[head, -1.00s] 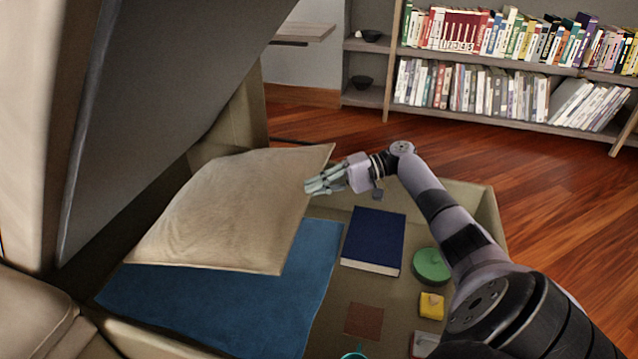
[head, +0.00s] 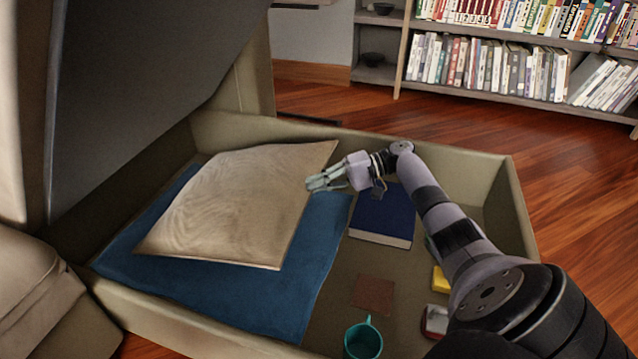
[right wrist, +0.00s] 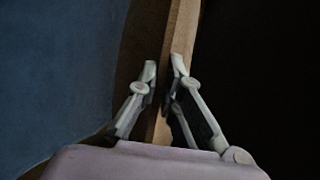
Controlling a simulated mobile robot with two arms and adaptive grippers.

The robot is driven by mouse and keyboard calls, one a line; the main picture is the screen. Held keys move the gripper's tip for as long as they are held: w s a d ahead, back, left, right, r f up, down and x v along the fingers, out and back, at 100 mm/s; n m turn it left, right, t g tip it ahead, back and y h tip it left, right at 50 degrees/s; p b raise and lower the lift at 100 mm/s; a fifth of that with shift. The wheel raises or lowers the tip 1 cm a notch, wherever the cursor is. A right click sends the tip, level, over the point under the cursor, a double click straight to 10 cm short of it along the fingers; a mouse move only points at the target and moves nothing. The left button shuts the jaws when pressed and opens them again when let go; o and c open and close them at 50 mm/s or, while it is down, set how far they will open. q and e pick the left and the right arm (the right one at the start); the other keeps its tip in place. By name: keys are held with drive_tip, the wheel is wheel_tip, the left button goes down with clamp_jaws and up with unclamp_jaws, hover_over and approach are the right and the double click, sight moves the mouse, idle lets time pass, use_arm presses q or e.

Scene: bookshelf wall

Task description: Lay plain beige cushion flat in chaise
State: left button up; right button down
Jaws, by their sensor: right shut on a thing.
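The plain beige cushion (head: 235,205) is held over the left part of the open chaise box (head: 470,165), tilted, above a blue cloth (head: 240,305). My right gripper (head: 318,183) is at the cushion's right edge and shut on it. In the right wrist view the fingers (right wrist: 162,85) pinch the cushion's edge (right wrist: 182,40). The blue cloth shows at the left of that view (right wrist: 60,70). How much of the cushion touches the cloth, I cannot tell. My left gripper is not in view.
In the box's right part are a dark blue book (head: 384,212), a brown square (head: 373,294), a teal mug (head: 363,340), a yellow item (head: 440,279) and a red-and-white item (head: 435,321). The raised lid (head: 150,90) stands at the left. A bookshelf (head: 490,90) is behind.

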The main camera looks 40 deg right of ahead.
idle(0.3)
drive_tip(key=c, duration=1.7)
unclamp_jaws()
drive_tip(key=shift+o, duration=0.2)
drive_tip(key=shift+f, duration=0.2)
drive_tip(key=v, duration=1.2)
